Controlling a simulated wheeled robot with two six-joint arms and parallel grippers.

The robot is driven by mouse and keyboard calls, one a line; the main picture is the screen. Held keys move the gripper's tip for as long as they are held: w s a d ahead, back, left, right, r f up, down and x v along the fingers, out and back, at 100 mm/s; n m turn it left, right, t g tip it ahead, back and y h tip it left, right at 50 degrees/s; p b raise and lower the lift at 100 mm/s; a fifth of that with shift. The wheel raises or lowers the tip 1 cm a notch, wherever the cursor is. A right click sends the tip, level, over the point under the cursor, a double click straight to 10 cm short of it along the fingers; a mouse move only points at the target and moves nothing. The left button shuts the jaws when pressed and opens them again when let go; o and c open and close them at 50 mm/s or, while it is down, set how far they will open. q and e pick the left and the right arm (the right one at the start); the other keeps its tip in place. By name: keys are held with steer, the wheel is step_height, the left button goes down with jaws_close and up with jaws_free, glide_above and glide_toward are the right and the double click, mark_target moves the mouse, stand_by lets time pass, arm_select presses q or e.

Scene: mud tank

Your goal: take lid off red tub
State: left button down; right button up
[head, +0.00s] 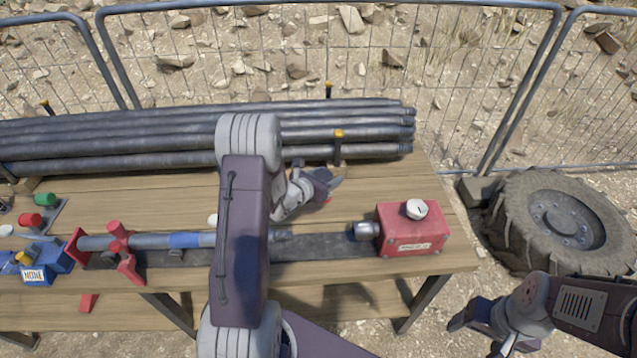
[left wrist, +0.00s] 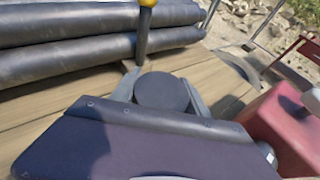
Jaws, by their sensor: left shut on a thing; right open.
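My left gripper (head: 326,182) is over the table behind the long dark strip, left of the red box. In the left wrist view its two grey fingers (left wrist: 162,92) are shut on a dark round lid (left wrist: 162,90), one finger on each side. A small bit of red (head: 328,200) shows under the left gripper in the head view; it may be the red tub. The gripper hides most of it, and I cannot tell whether the lid touches it. My right gripper (head: 475,325) is open and empty, off the table at lower right.
Long dark pipes (head: 180,140) lie along the table's back, held by posts with yellow tops (head: 338,135). A red box (head: 410,230) with a white cap stands at the right end. A blue vise (head: 40,262) is at left. A tyre (head: 555,220) lies beyond the table.

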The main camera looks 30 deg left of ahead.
arm_select(q)
steer(key=d+r, duration=0.5)
steer(key=d, duration=0.3)
steer(key=shift+d+b, duration=0.2)
steer(key=shift+b, duration=0.1)
steer(key=c, duration=1.5)
jaws_free()
steer(key=shift+c, duration=0.2)
jaws_close()
